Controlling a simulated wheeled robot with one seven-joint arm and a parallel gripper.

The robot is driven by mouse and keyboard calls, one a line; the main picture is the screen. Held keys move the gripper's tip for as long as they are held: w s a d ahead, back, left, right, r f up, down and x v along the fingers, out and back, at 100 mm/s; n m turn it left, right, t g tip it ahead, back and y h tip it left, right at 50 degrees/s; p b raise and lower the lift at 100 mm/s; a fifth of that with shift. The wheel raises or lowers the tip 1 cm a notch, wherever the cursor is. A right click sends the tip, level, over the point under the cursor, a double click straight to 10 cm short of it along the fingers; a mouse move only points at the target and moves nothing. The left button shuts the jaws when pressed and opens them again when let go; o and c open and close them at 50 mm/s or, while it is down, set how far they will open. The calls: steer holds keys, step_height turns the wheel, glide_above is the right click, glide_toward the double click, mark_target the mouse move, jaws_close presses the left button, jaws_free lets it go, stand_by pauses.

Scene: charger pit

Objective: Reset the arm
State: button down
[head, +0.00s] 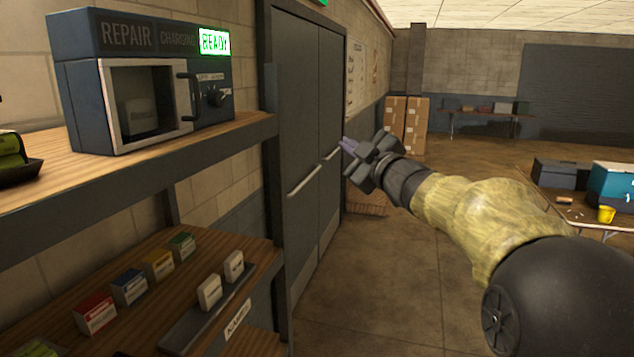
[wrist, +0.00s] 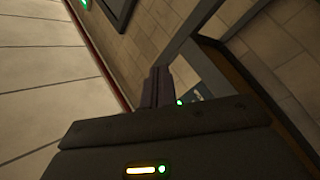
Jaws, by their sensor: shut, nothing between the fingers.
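My gripper (head: 349,146) is at the end of my outstretched arm, in the middle of the head view, in front of the grey double doors and to the right of the shelf. Its fingers are shut with nothing between them, and it touches nothing that I can see. In the wrist view the dark closed fingers (wrist: 156,88) point up past the gripper's body, with a tiled ceiling and block wall beyond.
A repair machine (head: 150,80) with a lit READY sign stands on the wooden shelf (head: 200,155) at left. Several small boxes sit on the lower shelf. Double doors (head: 305,130) are behind my gripper. Cardboard boxes (head: 405,125) stand farther back. A table with a yellow cup (head: 606,214) is at right.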

steer(key=s+d+f+m+g+h, duration=0.2)
steer(key=d+f+m+h, duration=0.1)
steer(key=f, duration=0.5)
steer(key=s+d+f+m+g+h+b, duration=0.1)
steer(key=s+d+f+m+h, duration=0.2)
steer(key=f, duration=0.5)
steer(key=s+d+f+m+g+h, duration=0.2)
steer(key=f+m+h, duration=0.15)
steer(key=f, duration=0.45)
steer(key=s+f+m+g+b, duration=0.1)
steer(key=s+f+m+g, duration=0.4)
steer(key=s+f, duration=1.4)
steer(key=s+g, duration=0.4)
steer(key=shift+s+d+f+m+g, duration=0.25)
steer(key=shift+d+m+g, duration=0.05)
steer(key=shift+m, duration=0.05)
